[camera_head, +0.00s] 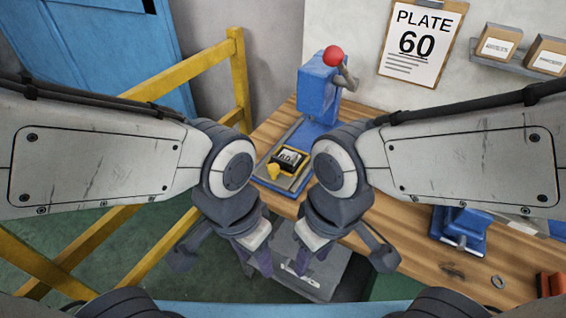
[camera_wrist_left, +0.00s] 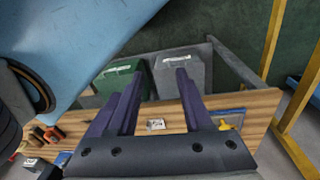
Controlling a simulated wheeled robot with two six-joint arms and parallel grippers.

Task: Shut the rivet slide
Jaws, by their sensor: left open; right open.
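The rivet press (camera_head: 318,92) is blue with a red ball on its lever and stands at the back of the wooden bench. Its slide (camera_head: 296,184) lies on a blue base in front of the press, apart from the press body. On it sit a yellow-and-black holder with a marked plate (camera_head: 289,159) and a yellow knob (camera_head: 272,172). Part of the slide is hidden by my right arm. My left gripper (camera_head: 256,258) and right gripper (camera_head: 290,268) hang open and empty in front of the bench. In the left wrist view my left gripper (camera_wrist_left: 157,88) is open; a yellow piece (camera_wrist_left: 226,125) shows right of it.
Yellow rails (camera_head: 190,75) stand on the left. A green bin (camera_wrist_left: 118,80) and a grey bin (camera_wrist_left: 180,73) stand below the bench edge. A blue device (camera_head: 460,228), a ring (camera_head: 498,282) and a red block (camera_head: 552,284) are at right. A "PLATE 60" sign (camera_head: 422,42) hangs behind.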

